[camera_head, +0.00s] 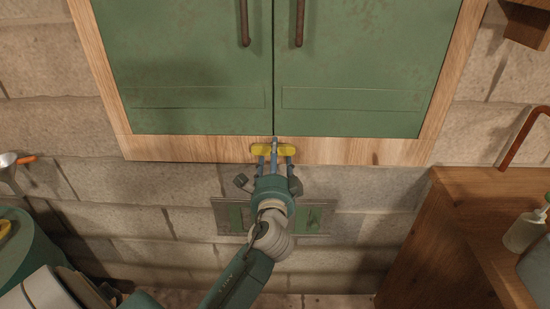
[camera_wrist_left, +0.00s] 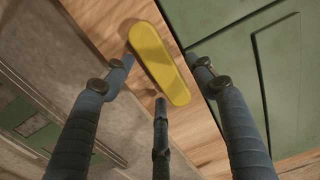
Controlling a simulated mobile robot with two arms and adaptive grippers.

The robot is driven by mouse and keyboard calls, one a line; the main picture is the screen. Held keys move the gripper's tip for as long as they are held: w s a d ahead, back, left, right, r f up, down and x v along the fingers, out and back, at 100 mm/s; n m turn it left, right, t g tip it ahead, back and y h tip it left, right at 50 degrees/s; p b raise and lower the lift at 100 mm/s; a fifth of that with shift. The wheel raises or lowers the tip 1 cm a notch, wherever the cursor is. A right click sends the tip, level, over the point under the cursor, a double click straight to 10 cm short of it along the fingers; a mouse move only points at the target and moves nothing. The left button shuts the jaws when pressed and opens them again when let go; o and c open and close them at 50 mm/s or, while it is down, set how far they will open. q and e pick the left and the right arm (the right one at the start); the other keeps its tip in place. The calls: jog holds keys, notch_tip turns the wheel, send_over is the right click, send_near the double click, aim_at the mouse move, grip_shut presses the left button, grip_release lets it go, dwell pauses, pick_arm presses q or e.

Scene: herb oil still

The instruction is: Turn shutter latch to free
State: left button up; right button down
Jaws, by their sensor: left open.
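The shutter latch is a yellow bar with rounded ends (camera_head: 259,149) on the wooden frame below the green shutters. In the head view it lies about level, across the line where the two shutters meet. My left gripper (camera_head: 274,151) is open right at the latch, and its fingers hide part of the bar. In the left wrist view the whole yellow latch (camera_wrist_left: 159,62) shows between the spread fingers of the left gripper (camera_wrist_left: 160,85). I cannot tell whether any finger touches it. My right gripper is in neither view.
Two green shutters (camera_head: 180,60) are closed in a wooden frame (camera_head: 190,148) and have dark vertical handles. A vent (camera_head: 318,218) is set in the block wall below. A wooden cabinet (camera_head: 450,235) with a bottle (camera_head: 523,232) stands right. A green drum (camera_head: 30,245) stands left.

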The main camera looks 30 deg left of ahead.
pick_arm(q)
jog(key=v, duration=1.2)
